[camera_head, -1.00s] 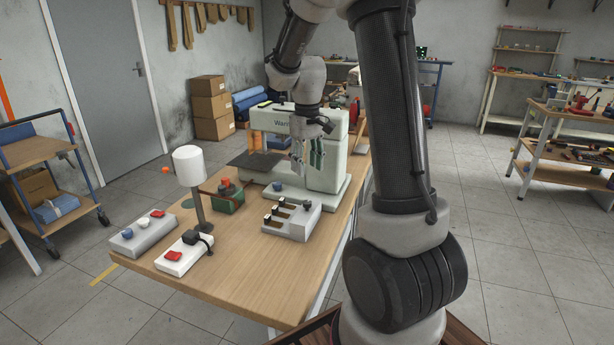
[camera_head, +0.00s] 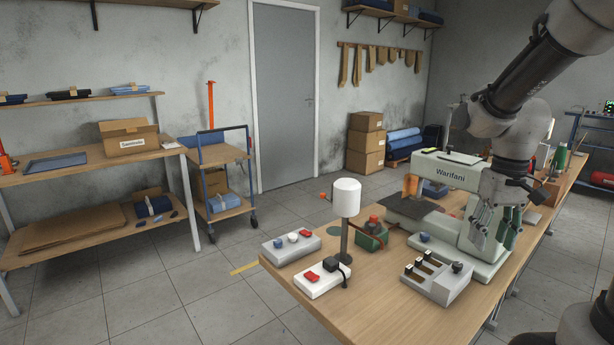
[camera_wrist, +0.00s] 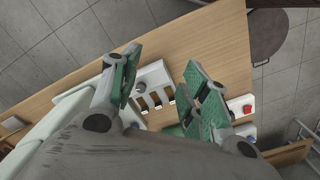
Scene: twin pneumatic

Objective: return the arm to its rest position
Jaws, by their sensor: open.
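My gripper (camera_head: 492,228) hangs fingers down over the right part of the wooden workbench (camera_head: 400,318), in front of the white Warifani machine (camera_head: 447,172). Its two green-padded fingers are spread apart with nothing between them. In the wrist view my gripper (camera_wrist: 165,95) shows its fingers open, with the grey switch box (camera_wrist: 152,90) below and between them. My arm comes in from the upper right in the head view and bends down at the elbow. It covers part of the machine's right side.
On the bench stand the grey switch box (camera_head: 437,278), a white lamp-like post (camera_head: 346,205), a white box with red switches (camera_head: 322,279), a grey button box (camera_head: 291,247) and a green block with a red knob (camera_head: 371,234). A trolley (camera_head: 222,182) and shelf (camera_head: 90,160) stand left. Floor between is clear.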

